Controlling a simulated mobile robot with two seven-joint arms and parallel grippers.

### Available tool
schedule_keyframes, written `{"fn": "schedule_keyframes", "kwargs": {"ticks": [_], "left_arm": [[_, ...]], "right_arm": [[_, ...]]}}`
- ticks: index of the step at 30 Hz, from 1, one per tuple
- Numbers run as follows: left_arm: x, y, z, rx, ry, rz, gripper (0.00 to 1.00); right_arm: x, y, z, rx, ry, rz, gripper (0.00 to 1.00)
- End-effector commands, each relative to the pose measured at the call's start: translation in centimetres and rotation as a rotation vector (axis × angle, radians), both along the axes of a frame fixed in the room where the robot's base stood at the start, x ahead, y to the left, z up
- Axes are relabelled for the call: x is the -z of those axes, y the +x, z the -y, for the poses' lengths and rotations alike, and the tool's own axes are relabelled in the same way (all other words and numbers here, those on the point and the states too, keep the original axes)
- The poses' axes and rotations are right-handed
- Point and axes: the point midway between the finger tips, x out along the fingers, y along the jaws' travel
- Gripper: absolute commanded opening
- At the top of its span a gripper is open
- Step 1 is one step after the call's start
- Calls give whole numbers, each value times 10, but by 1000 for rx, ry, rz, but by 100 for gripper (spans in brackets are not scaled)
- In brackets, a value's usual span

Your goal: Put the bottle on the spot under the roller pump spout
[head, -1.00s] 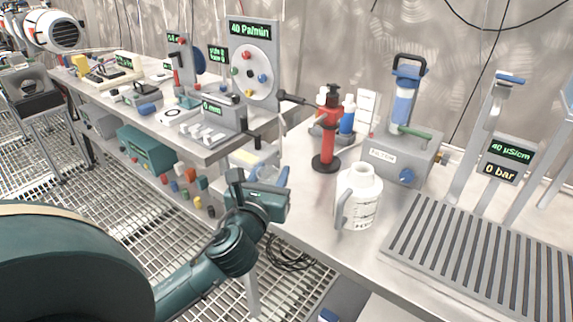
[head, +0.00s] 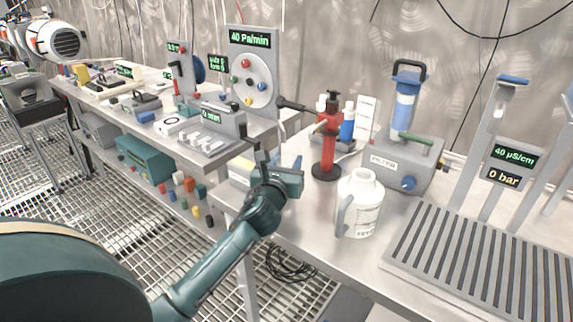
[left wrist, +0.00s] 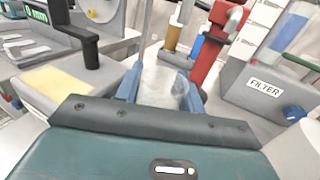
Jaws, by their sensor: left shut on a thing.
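My left gripper (head: 290,166) is over the near edge of the steel bench. In the left wrist view its blue fingers (left wrist: 163,84) are shut on a pale, translucent bottle (left wrist: 165,92), which looks about upright. In the head view the gripper hides the bottle. Ahead and to the left stands a grey panel with a round disc (head: 253,80) carrying coloured knobs, perhaps the roller pump. A black handle (left wrist: 80,38) stands over a grey block with a pale yellow pad (left wrist: 57,82). I cannot make out the spout or the spot for certain. My right gripper is not in view.
A red hand pump (head: 327,140) stands ahead, right of the gripper. A white jug (head: 360,205) stands nearer, at the bench's front. The grey filter unit (head: 405,160) and a slatted rack (head: 480,255) are further right. Bare bench shows between the red pump and the jug.

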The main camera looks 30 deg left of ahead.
Motion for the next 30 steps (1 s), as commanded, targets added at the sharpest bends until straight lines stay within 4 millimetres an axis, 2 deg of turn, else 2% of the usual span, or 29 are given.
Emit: {"fn": "schedule_keyframes", "kwargs": {"ticks": [8,9,17,26,30], "left_arm": [[1,0,0,0,3,1,11],[2,0,0,0,3,1,39],[1,0,0,0,3,1,60],[-4,0,0,0,1,3,60],[-2,-18,6,2,4,0,60]], "right_arm": [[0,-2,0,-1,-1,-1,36],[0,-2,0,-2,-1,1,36],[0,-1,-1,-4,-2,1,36],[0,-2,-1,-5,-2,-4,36],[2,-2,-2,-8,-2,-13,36]]}}
